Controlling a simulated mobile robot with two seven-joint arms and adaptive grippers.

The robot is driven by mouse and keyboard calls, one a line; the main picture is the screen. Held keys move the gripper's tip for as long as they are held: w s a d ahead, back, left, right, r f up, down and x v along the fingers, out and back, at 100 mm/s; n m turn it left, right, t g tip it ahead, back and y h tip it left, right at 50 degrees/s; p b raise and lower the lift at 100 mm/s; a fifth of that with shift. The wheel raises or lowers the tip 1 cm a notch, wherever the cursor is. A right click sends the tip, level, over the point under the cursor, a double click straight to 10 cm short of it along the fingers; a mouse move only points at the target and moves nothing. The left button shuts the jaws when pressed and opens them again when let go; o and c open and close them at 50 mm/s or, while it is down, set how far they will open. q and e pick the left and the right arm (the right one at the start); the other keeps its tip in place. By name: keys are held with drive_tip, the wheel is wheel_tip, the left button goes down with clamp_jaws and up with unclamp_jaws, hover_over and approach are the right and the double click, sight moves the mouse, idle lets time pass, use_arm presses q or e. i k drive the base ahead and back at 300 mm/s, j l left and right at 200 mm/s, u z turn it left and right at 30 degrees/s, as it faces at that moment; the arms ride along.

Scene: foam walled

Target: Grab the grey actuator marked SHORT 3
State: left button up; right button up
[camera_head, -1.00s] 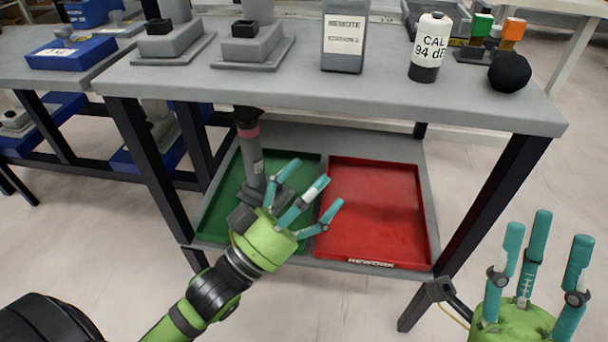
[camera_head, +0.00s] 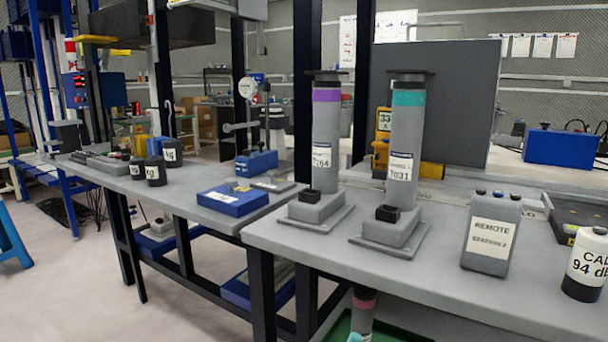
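I can read no SHORT 3 marking in this view. Two tall grey cylindrical devices stand upright on square bases on the near table: one with a purple band (camera_head: 325,135), one with a teal band (camera_head: 404,140). Each has a white label; the teal-banded one seems to read 7031. A third grey cylinder with a pink band (camera_head: 362,307) stands below the table top, by the green tray (camera_head: 341,328), mostly cut off by the lower picture edge. I cannot tell which of these, if any, is the actuator. Neither of my grippers can be made out.
The near grey table (camera_head: 440,277) also holds a grey REMOTE box (camera_head: 490,234) and a white-and-black CAL 94 dB cylinder (camera_head: 588,265). A second table at left carries a blue box (camera_head: 232,200), black weights (camera_head: 155,171) and a gauge stand. Floor at lower left is open.

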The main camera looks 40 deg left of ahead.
sight(319, 208)
drive_tip(key=u, duration=1.05)
